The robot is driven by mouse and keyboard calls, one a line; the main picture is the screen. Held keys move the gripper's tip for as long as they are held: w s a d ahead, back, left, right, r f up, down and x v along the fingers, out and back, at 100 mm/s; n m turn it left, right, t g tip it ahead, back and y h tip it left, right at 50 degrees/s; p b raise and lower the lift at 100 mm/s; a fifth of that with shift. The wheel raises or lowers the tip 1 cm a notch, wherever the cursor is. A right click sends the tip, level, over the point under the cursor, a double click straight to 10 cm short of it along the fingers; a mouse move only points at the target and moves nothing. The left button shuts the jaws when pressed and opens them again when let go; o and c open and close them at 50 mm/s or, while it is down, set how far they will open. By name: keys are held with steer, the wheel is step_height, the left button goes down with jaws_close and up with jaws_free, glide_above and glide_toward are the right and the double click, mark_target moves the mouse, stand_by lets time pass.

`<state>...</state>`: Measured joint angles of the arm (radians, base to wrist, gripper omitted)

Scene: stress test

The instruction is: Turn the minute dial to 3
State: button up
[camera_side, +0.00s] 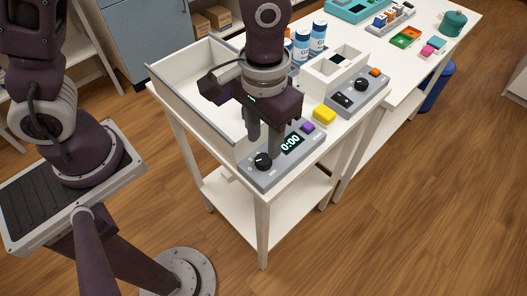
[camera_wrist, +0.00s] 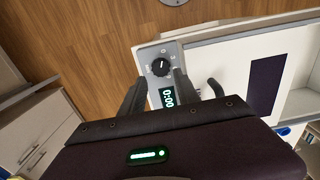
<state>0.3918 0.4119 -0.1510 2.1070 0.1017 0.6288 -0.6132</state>
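The timer is a grey box (camera_side: 276,168) at the front corner of the white table. It has a black round dial (camera_side: 263,160), a display reading 0:00 (camera_side: 292,143) and a purple button (camera_side: 308,127). In the wrist view the dial (camera_wrist: 160,67) shows a white pointer mark, and the display (camera_wrist: 168,98) lies below it. My gripper (camera_side: 263,149) points down over the timer, just behind the dial. In the wrist view my gripper (camera_wrist: 159,77) has its fingers apart with nothing between them, the dial just beyond the tips. Whether a finger touches it is unclear.
A white open tray (camera_side: 190,62) stands left of the timer. A yellow block (camera_side: 324,114) and a second grey device with a black dial (camera_side: 361,84) are to the right. Blue-and-white bottles (camera_side: 318,38) stand behind. The table's front edge is close to the timer.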

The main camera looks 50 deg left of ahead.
mark_target(264, 159)
step_height(264, 159, down, 6)
steer(key=shift+r, duration=0.2)
jaws_close()
steer(key=shift+m, duration=0.3)
steer(key=m, duration=0.3)
steer(key=shift+m, duration=0.4)
steer(key=m, duration=0.4)
steer(key=shift+m, duration=0.3)
